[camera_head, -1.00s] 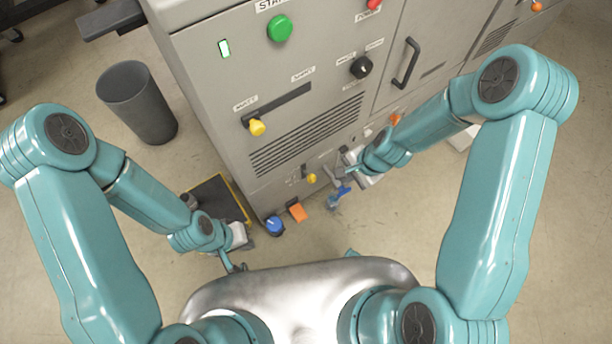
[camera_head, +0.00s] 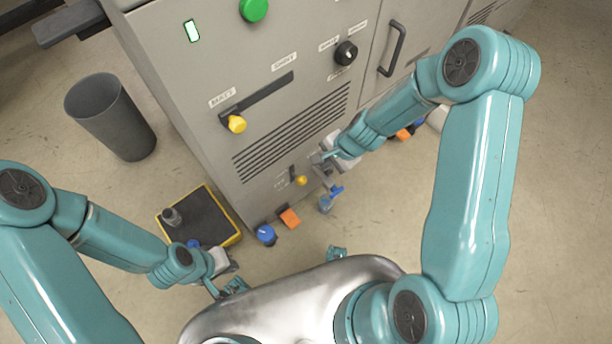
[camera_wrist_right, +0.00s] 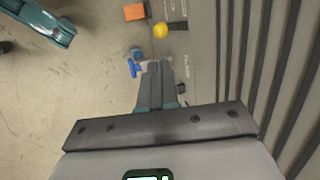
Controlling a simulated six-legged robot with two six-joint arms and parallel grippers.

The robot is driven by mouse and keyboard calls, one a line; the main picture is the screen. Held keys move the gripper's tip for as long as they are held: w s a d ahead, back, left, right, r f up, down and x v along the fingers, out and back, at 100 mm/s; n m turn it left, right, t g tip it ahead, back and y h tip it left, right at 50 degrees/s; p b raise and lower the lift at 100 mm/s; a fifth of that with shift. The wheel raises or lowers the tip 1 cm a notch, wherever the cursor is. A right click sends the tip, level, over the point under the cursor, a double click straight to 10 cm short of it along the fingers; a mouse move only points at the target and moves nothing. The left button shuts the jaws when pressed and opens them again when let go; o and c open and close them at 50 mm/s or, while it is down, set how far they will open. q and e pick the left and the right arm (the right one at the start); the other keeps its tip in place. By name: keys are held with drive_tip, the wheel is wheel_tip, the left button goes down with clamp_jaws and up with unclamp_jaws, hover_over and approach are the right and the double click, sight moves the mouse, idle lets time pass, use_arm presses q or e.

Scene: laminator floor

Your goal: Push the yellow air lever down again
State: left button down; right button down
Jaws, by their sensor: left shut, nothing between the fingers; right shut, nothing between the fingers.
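The yellow air lever appears to be the small yellow knob (camera_head: 301,180) beside a short dark slot, low on the grey machine's front. It also shows near the top of the right wrist view (camera_wrist_right: 160,30). My right gripper (camera_head: 322,167) is shut and empty, close to the machine front and just right of the knob. In the right wrist view its closed fingers (camera_wrist_right: 157,70) point toward the knob, with a visible gap in the picture. My left gripper (camera_head: 222,290) is shut and empty, low over the floor, away from the lever.
A larger yellow lever (camera_head: 237,124) sits higher on the machine (camera_head: 200,90). A blue-handled fitting (camera_head: 331,196) is just below my right gripper. An orange block (camera_head: 290,217) and blue knob (camera_head: 266,234) are near the machine's foot. A black yellow-edged platform (camera_head: 208,225) and dark bin (camera_head: 110,118) stand left.

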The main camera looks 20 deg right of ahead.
sight(303, 179)
drive_tip(key=b+x, duration=0.7)
drive_tip(key=x, duration=0.5)
drive_tip(key=shift+w+a+f, duration=0.1)
drive_tip(key=shift+f, duration=0.3)
drive_tip(key=shift+w+a+f+b, duration=0.2)
drive_tip(key=shift+a+f+b, duration=0.05)
drive_tip(key=shift+f+b, duration=0.25)
